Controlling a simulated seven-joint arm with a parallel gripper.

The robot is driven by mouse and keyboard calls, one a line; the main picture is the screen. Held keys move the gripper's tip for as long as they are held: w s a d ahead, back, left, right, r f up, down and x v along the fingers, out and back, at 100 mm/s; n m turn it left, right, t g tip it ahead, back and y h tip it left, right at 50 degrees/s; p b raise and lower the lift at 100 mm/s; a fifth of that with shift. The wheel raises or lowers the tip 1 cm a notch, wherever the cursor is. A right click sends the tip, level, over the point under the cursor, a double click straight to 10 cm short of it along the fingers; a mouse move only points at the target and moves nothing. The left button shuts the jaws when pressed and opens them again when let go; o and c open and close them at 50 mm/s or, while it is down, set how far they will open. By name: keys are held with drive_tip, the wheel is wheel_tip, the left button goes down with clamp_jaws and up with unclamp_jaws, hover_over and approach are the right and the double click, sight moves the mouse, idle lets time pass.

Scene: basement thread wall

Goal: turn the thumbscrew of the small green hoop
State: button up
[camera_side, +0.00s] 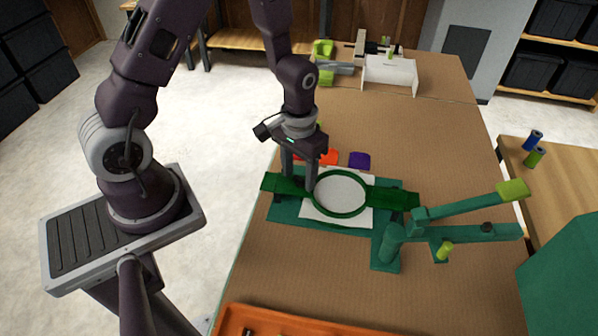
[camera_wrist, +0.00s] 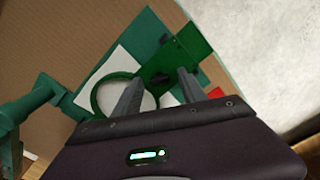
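The green hoop (camera_side: 342,215) lies flat with white cloth (camera_side: 364,217) inside and under it, held between dark green side plates on a green base. In the wrist view the hoop (camera_wrist: 97,98) is partly covered by a finger. My gripper (camera_side: 300,183) is open, with its fingers pointing down over the hoop's left side. In the wrist view my gripper's fingertips (camera_wrist: 160,76) are apart, and a small dark piece (camera_wrist: 161,78), perhaps the thumbscrew, shows between them. I cannot tell whether either finger touches it.
A green clamp stand (camera_side: 388,245) with jointed arms stands right of the hoop. Orange (camera_side: 329,157) and purple (camera_side: 359,160) pieces lie behind it. An orange tray (camera_side: 235,316) is at the front edge.

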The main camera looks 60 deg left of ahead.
sight(299, 178)
wheel_tip(299, 178, up, 7)
drive_tip(key=shift+r, duration=0.1)
idle(0.3)
drive_tip(key=s+d+r+m+t, duration=0.1)
drive_tip(key=s+r+t, duration=0.1)
drive_tip(key=s+r, duration=0.5)
drive_tip(key=s+d+r+m+t, duration=0.2)
drive_tip(key=s+r, duration=0.5)
drive_tip(key=r, duration=0.5)
drive_tip(key=shift+s+t, duration=0.4)
drive_tip(key=shift+t, duration=0.4)
drive_tip(key=shift+r, duration=0.15)
drive_tip(key=shift+c, duration=0.4)
